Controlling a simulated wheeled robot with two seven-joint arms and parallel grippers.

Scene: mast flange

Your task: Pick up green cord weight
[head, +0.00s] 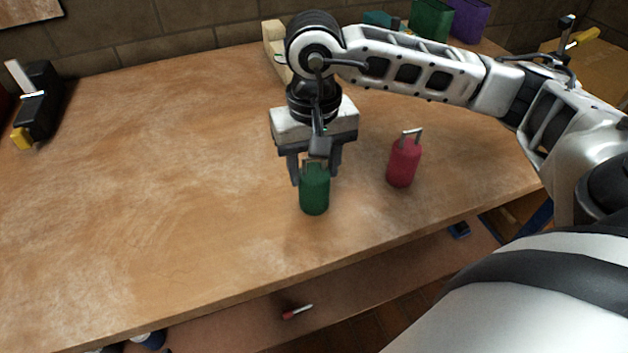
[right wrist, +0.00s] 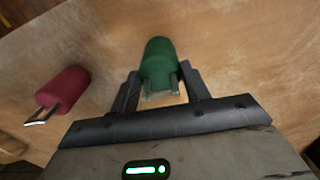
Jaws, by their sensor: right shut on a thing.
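The green cord weight (head: 314,191) is a small dark green cylinder with a metal handle on top, upright over the wooden table in the head view. It also shows in the right wrist view (right wrist: 158,65), with its handle toward my gripper. My right gripper (head: 316,172) points down from above and is shut on the handle end of the weight, with a finger on either side. I cannot tell whether the weight's base touches the table. My left gripper is in neither view.
A red weight (head: 403,163) with a metal handle stands on the table (head: 170,200) right of the green one; it also shows in the right wrist view (right wrist: 64,88). Green (head: 431,20) and purple (head: 469,20) bins stand at the back.

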